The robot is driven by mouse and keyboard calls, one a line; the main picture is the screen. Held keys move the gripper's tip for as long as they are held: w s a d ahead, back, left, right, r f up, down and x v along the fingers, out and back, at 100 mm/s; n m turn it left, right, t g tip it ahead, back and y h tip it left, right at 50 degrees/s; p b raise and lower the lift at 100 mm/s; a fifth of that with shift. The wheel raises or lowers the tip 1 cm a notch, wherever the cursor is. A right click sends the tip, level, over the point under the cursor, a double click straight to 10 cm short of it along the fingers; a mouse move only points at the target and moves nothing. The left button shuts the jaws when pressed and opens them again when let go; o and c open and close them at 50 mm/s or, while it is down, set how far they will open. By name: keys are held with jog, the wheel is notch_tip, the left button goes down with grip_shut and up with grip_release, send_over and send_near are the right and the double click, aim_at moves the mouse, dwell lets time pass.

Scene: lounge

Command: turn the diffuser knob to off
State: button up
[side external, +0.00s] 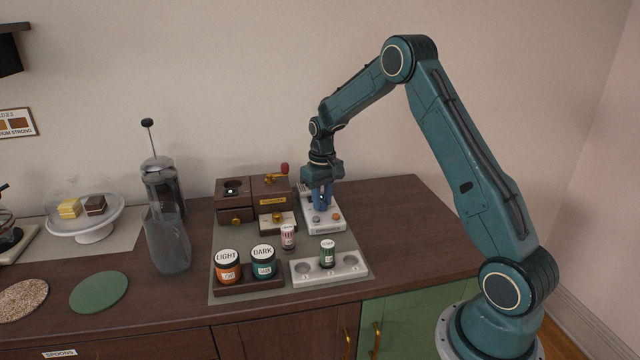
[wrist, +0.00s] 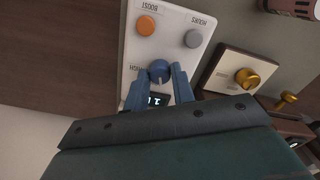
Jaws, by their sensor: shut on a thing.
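The white diffuser panel (side external: 325,228) lies at the back right of the counter mat, and it fills the upper middle of the wrist view (wrist: 138,52). It carries a blue knob (wrist: 159,70), beside a partly hidden label that seems to read HIGH. My gripper (side external: 321,201) points down over the panel. In the wrist view its blue fingers (wrist: 159,82) are shut on the blue knob, one on each side. A small lit display (wrist: 156,100) shows between the fingers, partly covered. The knob's full dial and other labels are hidden.
An orange BOOST knob (wrist: 146,25) and a grey HOURS knob (wrist: 193,38) sit close by on the panel. A wooden grinder box (side external: 271,196) with a brass-knobbed drawer stands just left. A white tray (side external: 310,276) and jars are in front. Counter to the right is clear.

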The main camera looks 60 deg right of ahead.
aim_at(322, 203)
jog(key=n, duration=0.5)
jog(key=shift+n, duration=0.3)
jog(key=n, duration=0.4)
jog(key=shift+n, duration=0.4)
jog(key=shift+w, duration=0.1)
jog(key=o, duration=1)
jog(key=shift+r, duration=0.2)
notch_tip(322, 203, up, 14)
jog(key=shift+f, duration=0.25)
